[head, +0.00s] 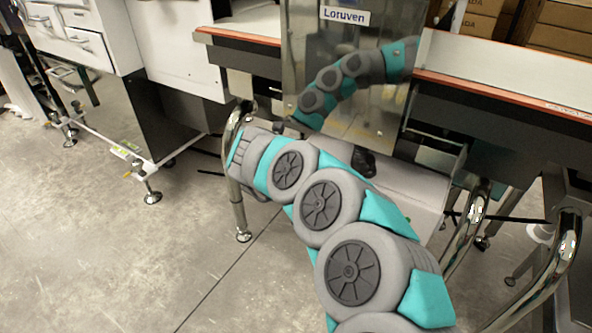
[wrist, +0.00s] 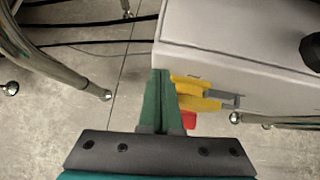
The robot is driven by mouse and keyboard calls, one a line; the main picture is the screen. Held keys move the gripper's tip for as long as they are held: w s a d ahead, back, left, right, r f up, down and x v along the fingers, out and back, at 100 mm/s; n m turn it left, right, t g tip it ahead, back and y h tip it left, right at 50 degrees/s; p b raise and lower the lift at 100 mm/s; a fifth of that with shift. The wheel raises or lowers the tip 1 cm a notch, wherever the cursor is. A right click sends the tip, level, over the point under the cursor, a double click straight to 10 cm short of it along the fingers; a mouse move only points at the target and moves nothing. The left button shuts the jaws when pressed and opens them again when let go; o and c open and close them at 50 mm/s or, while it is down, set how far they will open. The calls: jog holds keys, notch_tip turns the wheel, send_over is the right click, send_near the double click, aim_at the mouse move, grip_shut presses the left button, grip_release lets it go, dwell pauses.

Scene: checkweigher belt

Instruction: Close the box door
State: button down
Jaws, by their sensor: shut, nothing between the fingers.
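The light grey box (head: 412,192) sits under the belt machine in the head view, partly behind my arm. In the wrist view the box (wrist: 225,35) fills the upper right, and its edge runs down to the right. Below that edge is the face I take for its door (wrist: 255,80), with a yellow part (wrist: 195,95) and a red part (wrist: 190,120) on it. I cannot tell how far the door is open. My gripper (wrist: 161,75) is shut and empty, with its green fingers beside the box's left corner. Whether they touch it is unclear. The fingers are hidden in the head view.
A shiny metal panel (head: 330,75) marked "Loruven" stands above the box and mirrors my arm. Curved chrome legs (head: 238,200) stand to the left and right of the box. Black cables (wrist: 80,25) cross the floor area.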

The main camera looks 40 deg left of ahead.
jog(key=shift+w+a+r, duration=0.1)
jog(key=shift+w+a, duration=0.05)
jog(key=shift+w, duration=0.3)
